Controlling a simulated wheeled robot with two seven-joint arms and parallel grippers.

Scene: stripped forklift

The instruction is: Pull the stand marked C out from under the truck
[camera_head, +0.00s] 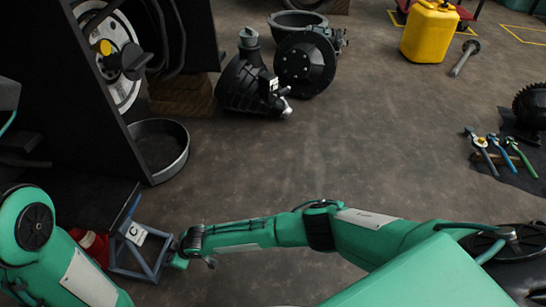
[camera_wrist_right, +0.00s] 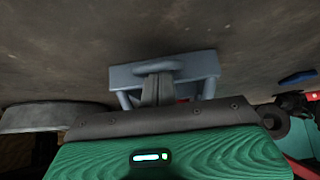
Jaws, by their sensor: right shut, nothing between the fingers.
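The stand marked C (camera_head: 158,266) is a blue-grey metal frame at the lower left of the head view, with a white tag lettered C. It stands on the floor at the edge of the dark truck (camera_head: 75,120). My right gripper (camera_head: 179,256) is at the right side of the stand; its fingertips are hard to make out there. In the right wrist view the closed fingers (camera_wrist_right: 157,88) overlap the stand's bar (camera_wrist_right: 197,72); I cannot tell whether they touch it. They hold nothing. My left arm shows at the lower left; its gripper is out of view.
A round metal pan (camera_head: 160,150) lies beside the truck, behind the stand. A red object (camera_head: 92,245) is left of the stand, partly hidden by my left arm. Black housings (camera_head: 250,82) and a yellow canister (camera_head: 430,32) stand farther back. The middle floor is clear.

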